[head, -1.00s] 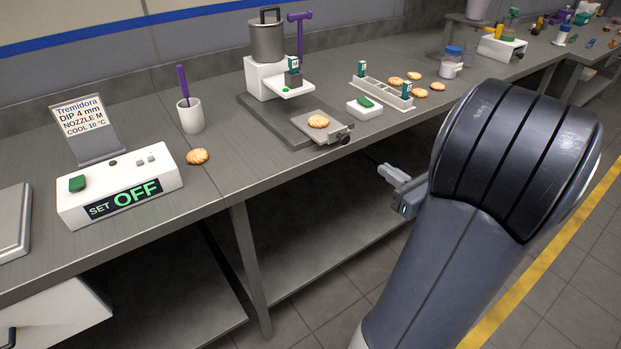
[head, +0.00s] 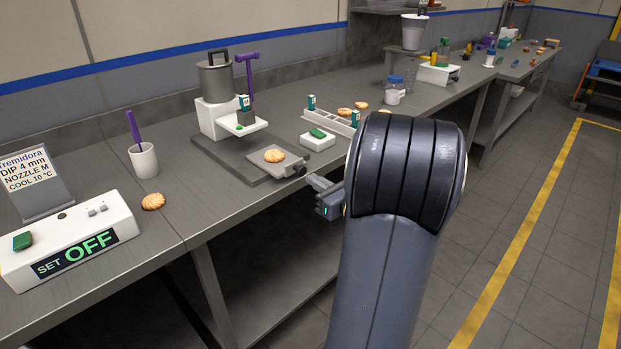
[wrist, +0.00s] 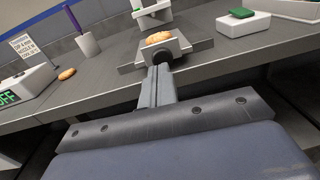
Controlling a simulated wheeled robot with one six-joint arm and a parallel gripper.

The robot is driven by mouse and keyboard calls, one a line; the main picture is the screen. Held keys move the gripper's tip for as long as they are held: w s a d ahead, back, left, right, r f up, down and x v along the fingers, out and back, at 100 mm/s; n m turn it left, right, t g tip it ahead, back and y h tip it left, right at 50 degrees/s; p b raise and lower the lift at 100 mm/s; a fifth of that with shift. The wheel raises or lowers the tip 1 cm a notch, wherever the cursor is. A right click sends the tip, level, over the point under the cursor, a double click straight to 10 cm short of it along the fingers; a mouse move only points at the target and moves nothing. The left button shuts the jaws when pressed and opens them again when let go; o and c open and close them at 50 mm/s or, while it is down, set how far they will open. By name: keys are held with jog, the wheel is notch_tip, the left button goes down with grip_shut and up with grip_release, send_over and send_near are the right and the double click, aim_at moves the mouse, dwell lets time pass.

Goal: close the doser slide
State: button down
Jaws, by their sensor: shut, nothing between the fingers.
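The doser (head: 212,118) is a white stand with a steel pot on top and a purple lever. Its slide (head: 262,163) is out at the front of the dark base, with a round biscuit (head: 273,155) lying on it. A dark knob (head: 300,170) is on the slide's front end, near the bench edge. My gripper (head: 313,180) is shut and empty, just in front of the knob. In the wrist view the closed fingertips (wrist: 160,72) point at the slide (wrist: 172,46) and overlap the knob (wrist: 163,57); I cannot tell whether they touch.
A white box with a green button (head: 318,137) and a biscuit rack (head: 331,122) stand right of the doser. A control box reading OFF (head: 75,240), a cup (head: 144,160) and a loose biscuit (head: 153,201) are on the left. Open floor lies right.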

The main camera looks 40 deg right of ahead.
aim_at(293, 168)
jog(key=shift+w, duration=1.2)
jog(key=w, duration=0.3)
jog(key=w+b, duration=0.1)
jog(key=w, duration=0.4)
jog(key=shift+w+a+b, duration=0.3)
jog(key=shift+a, duration=0.1)
jog(key=shift+s, duration=0.1)
